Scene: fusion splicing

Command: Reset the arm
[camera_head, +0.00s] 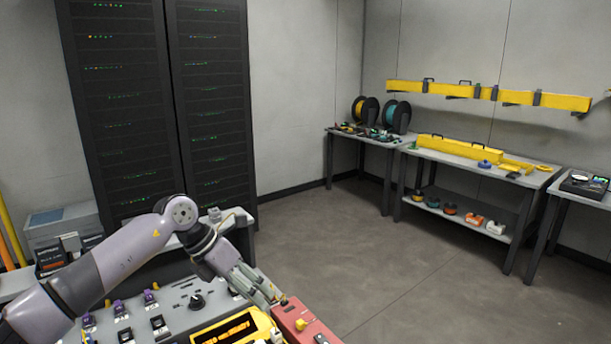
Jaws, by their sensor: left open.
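My left arm comes in from the lower left and bends over the grey equipment panel (180,297). My left gripper (272,300) points down and to the right at the panel's front right part. It is open, and its fingertips are small and partly lost against the devices below. It is close to a red box (303,324) and a yellow device with a dark display (225,330). I cannot tell whether it touches either. No object shows between its fingers. My right gripper is not in view.
Dark server racks (210,100) stand behind the panel. Workbenches line the right wall; one holds a yellow duct piece (457,149), another has cable reels (397,115) on it. A tester (585,185) sits at the far right. The floor (400,265) between is clear.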

